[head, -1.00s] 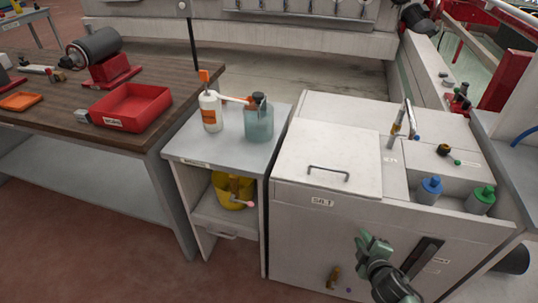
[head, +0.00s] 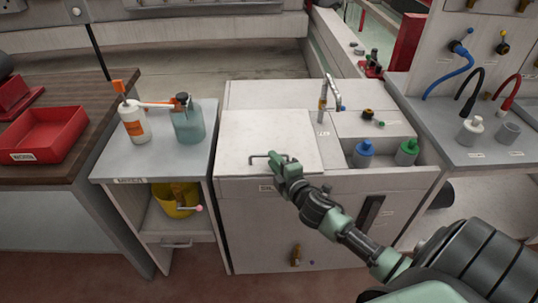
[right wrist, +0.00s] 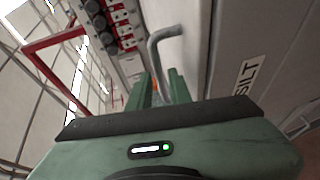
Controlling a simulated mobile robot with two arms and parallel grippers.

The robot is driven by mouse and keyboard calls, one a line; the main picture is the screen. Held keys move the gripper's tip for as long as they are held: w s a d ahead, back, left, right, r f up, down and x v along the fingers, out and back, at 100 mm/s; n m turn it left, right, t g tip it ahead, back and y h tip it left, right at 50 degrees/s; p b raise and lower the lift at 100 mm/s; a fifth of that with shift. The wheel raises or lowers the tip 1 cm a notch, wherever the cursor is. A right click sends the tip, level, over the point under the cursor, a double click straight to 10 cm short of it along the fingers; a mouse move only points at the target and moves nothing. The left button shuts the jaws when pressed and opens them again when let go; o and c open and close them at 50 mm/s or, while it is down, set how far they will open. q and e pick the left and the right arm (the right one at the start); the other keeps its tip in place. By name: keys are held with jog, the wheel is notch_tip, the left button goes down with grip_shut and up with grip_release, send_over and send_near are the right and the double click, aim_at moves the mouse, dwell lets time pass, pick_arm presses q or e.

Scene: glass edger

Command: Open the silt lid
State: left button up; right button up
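The silt lid (head: 262,132) is a flat pale panel, closed flush on the top left of the white cabinet. Its grey bar handle (head: 257,156) is near the front edge and also shows in the right wrist view (right wrist: 163,37). My right gripper (head: 284,166) is at the handle's right end, which it partly hides. In the right wrist view its green fingers (right wrist: 160,84) are apart, with the handle's bar running down in line with the gap. Contact is not clear. The SILT label (right wrist: 250,74) is beside them. My left gripper is not in view.
Blue-capped (head: 364,152) and green-capped (head: 407,152) bottles stand in a recess right of the lid. A tap (head: 325,92) rises behind it. A side table (head: 150,167) at left holds a white bottle (head: 134,123) and a bluish jug (head: 188,124).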

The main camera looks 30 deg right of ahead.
jog(key=shift+x, duration=1.75)
jog(key=shift+c, duration=0.3)
grip_shut()
jog(key=shift+f, duration=0.1)
